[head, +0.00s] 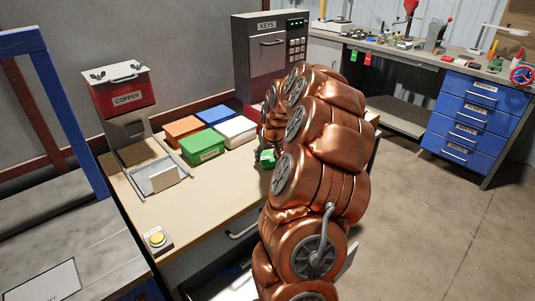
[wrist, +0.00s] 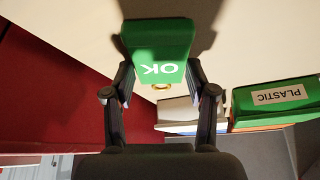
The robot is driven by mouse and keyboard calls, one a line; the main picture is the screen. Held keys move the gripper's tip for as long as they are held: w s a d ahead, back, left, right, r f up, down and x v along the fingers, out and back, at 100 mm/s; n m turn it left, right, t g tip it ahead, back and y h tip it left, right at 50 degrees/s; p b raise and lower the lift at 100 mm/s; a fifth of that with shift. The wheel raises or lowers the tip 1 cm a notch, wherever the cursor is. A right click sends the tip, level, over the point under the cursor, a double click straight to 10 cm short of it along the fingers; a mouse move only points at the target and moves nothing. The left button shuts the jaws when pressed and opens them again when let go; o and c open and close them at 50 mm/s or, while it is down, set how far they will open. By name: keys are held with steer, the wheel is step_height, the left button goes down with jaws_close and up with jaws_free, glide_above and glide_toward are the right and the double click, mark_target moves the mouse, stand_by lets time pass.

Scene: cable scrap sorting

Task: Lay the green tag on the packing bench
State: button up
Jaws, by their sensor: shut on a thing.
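The green tag (wrist: 158,42) is marked OK and has a brass eyelet at its near end. My gripper (wrist: 160,82) is shut on it, one finger at each side, in the wrist view. In the head view the tag (head: 267,158) shows small beside my copper-coloured arm, over the right part of the tan-topped bench (head: 190,215). Its shadow falls on the pale surface; I cannot tell the height of the gap. My gripper is mostly hidden by the arm in the head view. No label shows which bench is the packing bench.
A green PLASTIC box (head: 203,147) stands with orange, blue and white boxes left of the tag. A COPPER container (head: 125,95), a metal tray (head: 155,178), a KEYS cabinet (head: 268,60) and a yellow button (head: 157,239) stand around the bench. Its front middle is clear.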

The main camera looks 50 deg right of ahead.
steer(key=shift+f, duration=0.15)
steer(key=o, duration=0.8)
steer(key=shift+o, duration=0.2)
